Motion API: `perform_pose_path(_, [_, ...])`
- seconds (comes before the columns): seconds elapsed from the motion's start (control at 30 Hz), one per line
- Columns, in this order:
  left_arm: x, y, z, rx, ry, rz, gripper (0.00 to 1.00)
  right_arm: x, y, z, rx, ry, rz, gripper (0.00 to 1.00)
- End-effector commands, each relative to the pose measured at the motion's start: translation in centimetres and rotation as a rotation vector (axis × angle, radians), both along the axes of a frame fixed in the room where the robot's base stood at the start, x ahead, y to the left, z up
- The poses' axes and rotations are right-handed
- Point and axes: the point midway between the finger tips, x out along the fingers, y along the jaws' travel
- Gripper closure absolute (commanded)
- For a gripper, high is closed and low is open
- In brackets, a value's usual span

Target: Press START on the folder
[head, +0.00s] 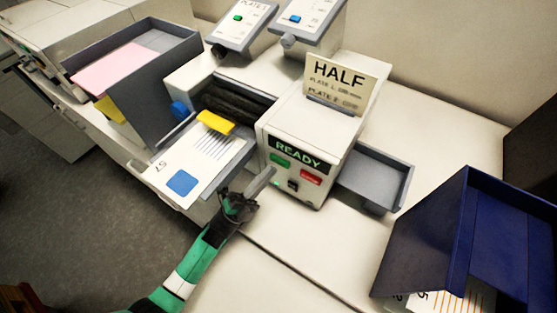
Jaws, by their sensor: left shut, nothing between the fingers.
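The folder (292,135) is a pale box-shaped machine in the middle of the head view. Its front has a dark display reading READY (298,155). Below the display are a green button (280,160) on the left, a red button (311,177) on the right, and a small dark switch (293,185). Any lettering on the buttons is too small to read. My left gripper (268,175) is shut and empty. Its tips are just in front of the folder's face, near the green button; I cannot tell whether they touch. My right gripper is not in view.
A printed sheet (171,156) lies on the infeed at left, with a yellow piece (216,122) at its edge. A HALF sign (340,84) stands on top. A grey tray (375,178) is on the right. A blue bin (470,235) stands front right. The counter between is clear.

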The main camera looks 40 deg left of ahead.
Motion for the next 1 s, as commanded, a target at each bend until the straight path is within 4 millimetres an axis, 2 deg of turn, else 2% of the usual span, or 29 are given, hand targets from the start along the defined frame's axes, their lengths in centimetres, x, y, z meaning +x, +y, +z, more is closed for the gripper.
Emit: perform_pose_path(1.0, [0.96,0.23,-0.14,0.000,0.002,0.000,1.00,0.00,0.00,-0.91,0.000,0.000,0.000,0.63])
